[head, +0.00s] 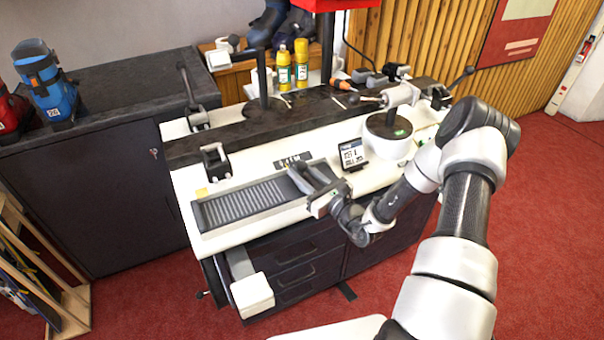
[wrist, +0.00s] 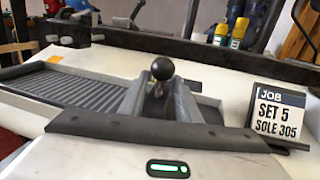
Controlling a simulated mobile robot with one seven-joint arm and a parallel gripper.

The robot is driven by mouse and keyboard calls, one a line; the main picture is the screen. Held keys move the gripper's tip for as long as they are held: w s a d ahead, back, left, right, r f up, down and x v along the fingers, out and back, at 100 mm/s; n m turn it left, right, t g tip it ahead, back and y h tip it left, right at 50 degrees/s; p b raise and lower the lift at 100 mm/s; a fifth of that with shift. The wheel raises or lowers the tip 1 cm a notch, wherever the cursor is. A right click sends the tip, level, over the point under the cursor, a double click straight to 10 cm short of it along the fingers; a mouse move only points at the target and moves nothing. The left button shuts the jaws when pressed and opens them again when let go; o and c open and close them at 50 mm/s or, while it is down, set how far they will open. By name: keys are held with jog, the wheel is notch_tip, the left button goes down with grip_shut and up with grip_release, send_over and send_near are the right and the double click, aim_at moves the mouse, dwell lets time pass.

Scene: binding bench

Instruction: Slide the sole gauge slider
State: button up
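The sole gauge is a long grey ribbed tray (head: 250,204) on the white bench top, and it fills the left of the wrist view (wrist: 75,88). A black ball knob (wrist: 162,69) on a short stem shows near its right end. My gripper (head: 312,178) is low over the right end of the gauge. In the wrist view, its two grey fingers (wrist: 160,92) stand on either side of the knob and its stem. I cannot tell whether they touch it. The slider's lower part is hidden behind my gripper.
A job card (wrist: 277,112) reading "SET 5 SOLE 305" stands close to the right of my gripper. A clamp (head: 215,160) stands behind the gauge's left end. A round white device (head: 390,135) is farther right, and bottles (head: 284,68) stand at the back.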

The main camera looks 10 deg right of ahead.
jog(key=shift+w, duration=0.2)
jog(key=shift+c, duration=0.2)
grip_shut()
jog(key=d, duration=0.2)
jog(key=w+d, duration=0.1)
jog(key=d, duration=0.2)
jog(key=w+d+b, duration=0.1)
jog(key=d, duration=0.1)
jog(key=shift+w+d+r, duration=0.1)
jog(key=shift+w+d, duration=0.05)
jog(key=shift+d, duration=0.25)
jog(key=shift+w+d+r, duration=0.1)
jog(key=shift+d+r, duration=0.05)
jog(key=shift+d, duration=0.3)
jog(key=shift+o, duration=0.2)
grip_release()
jog(key=shift+d, duration=0.1)
